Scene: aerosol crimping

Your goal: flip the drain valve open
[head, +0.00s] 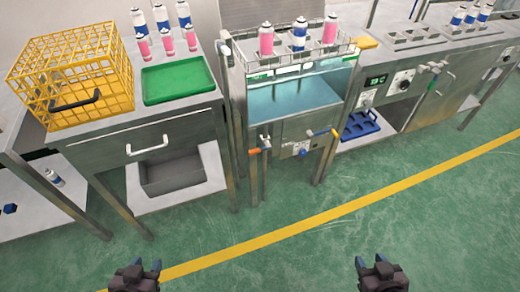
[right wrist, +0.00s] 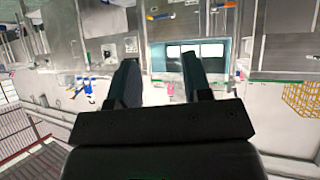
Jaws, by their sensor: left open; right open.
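The steel water bath (head: 290,98) stands in the middle of the head view, holding bluish water. I cannot tell which is the drain valve, nor whether either is open. My left gripper (head: 147,265) and my right gripper (head: 370,262) are at the bottom of the head view, both open, empty and well apart from the bath. The right gripper's open fingers (right wrist: 160,75) also show in the right wrist view, with nothing between them.
A wire rack (head: 285,58) with several cans sits across the bath's top. Left is a steel table with a yellow crate (head: 70,75) and green tray (head: 178,82). Right, a blue tray (head: 360,126) lies on a low shelf. Green floor (head: 260,240) before the bath is clear.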

